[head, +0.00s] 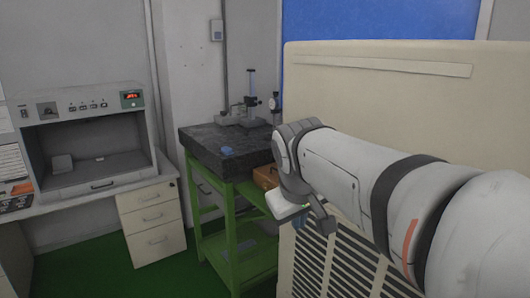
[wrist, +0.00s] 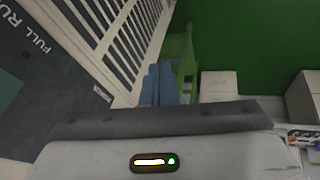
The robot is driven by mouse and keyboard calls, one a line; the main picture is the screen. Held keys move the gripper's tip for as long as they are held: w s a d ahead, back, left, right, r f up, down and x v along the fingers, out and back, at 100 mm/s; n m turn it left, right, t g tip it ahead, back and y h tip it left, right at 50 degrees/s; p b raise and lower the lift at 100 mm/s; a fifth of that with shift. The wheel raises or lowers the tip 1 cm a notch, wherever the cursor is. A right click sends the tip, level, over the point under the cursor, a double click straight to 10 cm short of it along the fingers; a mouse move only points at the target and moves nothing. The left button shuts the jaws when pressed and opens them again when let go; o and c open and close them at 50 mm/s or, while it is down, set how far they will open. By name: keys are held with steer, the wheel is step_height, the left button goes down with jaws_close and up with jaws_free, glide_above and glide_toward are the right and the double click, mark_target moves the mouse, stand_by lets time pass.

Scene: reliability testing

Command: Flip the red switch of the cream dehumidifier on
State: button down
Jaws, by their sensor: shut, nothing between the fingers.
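The cream dehumidifier (head: 430,115) is the large cabinet filling the right of the head view, with a slotted grille low on its front. The slotted grille and a dark panel (wrist: 40,60) with white lettering and a teal patch also show in the wrist view. I see no red switch in either view; my arm hides part of the cabinet's front. My gripper (head: 301,222) points down in front of the cabinet. Its blue fingers (wrist: 158,85) are shut together and empty, beside the grille in the wrist view; I cannot tell the exact gap.
A green stand (head: 232,235) with a dark stone plate (head: 225,150) stands left of the cabinet, carrying a gauge stand (head: 252,95) and a small blue item. A grey bench unit (head: 90,145) and drawers (head: 152,220) are further left. Green floor shows between.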

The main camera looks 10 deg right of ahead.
steer(key=w+d+r+p, duration=0.1)
steer(key=w+r, duration=0.1)
steer(key=r, duration=0.4)
steer(key=w+d+r+n+t+h+p, duration=0.1)
steer(key=w+r, duration=0.1)
steer(key=r, duration=0.5)
steer(key=shift+w, duration=0.4)
steer(key=w+d+f+p, duration=0.3)
steer(key=w+d+f, duration=0.3)
steer(key=f, duration=0.2)
steer(key=shift+w+d+f, duration=0.25)
steer(key=shift+d+f, duration=0.05)
steer(key=shift+f, duration=0.05)
